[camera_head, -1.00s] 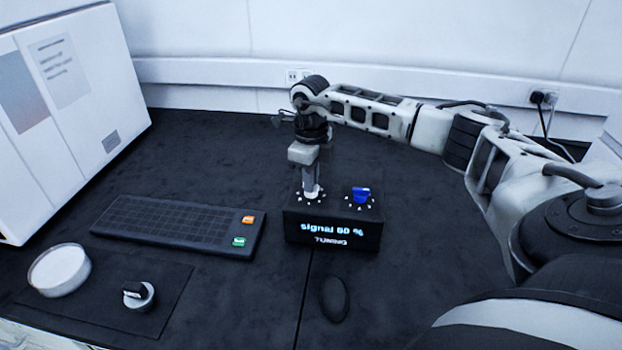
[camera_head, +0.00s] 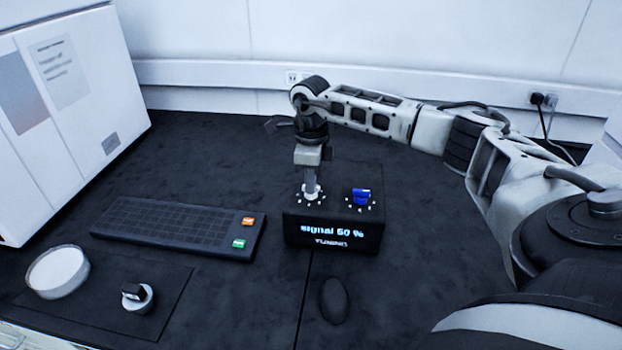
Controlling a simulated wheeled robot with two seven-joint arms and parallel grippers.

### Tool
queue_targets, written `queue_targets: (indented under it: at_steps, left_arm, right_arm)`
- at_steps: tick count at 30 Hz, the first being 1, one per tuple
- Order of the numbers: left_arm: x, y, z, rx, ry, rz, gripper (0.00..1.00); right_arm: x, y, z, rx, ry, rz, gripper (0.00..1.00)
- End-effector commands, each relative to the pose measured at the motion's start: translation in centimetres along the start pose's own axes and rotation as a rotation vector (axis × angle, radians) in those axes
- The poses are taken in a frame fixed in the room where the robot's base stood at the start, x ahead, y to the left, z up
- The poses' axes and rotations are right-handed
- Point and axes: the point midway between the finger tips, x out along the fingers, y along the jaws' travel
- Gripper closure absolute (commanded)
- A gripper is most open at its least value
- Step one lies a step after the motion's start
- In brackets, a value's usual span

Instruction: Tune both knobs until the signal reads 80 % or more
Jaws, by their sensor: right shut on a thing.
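A black tuning box (camera_head: 332,227) stands on the dark bench, with a lit display (camera_head: 332,231) on its front. The display appears to read "signal 50 %" above "TUNING"; the first digit is a little blurred. A blue knob (camera_head: 361,197) stands free on the right of the box top, ringed by white dots. My right gripper (camera_head: 311,190) points straight down and is shut on the pale left knob (camera_head: 312,193). The fingers hide part of that knob. My left gripper is not in view.
A dark keypad (camera_head: 175,227) with orange and green keys lies left of the box. A black mouse (camera_head: 333,300) lies in front.

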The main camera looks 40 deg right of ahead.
Motion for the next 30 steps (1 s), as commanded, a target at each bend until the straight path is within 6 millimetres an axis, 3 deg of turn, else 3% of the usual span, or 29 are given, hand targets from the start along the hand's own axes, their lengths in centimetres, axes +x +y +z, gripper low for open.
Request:
queue_targets:
  at_steps: [1, 2, 3, 4, 12, 17, 30]
  left_arm:
    - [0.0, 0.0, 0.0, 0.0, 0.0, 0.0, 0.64]
    - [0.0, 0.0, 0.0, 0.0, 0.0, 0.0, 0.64]
    - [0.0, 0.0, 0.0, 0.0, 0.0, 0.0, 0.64]
    - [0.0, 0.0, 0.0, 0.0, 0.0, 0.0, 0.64]
    - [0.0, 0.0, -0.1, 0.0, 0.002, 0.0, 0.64]
    - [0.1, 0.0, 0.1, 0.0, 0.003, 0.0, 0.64]
    - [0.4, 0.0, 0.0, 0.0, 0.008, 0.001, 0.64]
  right_arm:
    - [-0.2, -0.1, 0.0, 0.002, -0.003, -0.004, 1.0]
    - [-0.2, -0.1, 0.0, 0.002, -0.003, -0.004, 0.81]
    - [-0.2, -0.1, 0.0, 0.002, -0.003, -0.003, 0.7]
    - [-0.2, -0.1, 0.0, 0.002, -0.003, -0.003, 0.67]
    - [-0.1, -0.1, 0.0, 0.002, -0.002, -0.002, 0.67]
    - [-1.4, -0.1, 0.1, 0.002, -0.004, -0.004, 0.67]
    - [-11.5, -0.1, 0.1, 0.002, -0.008, -0.005, 0.67]
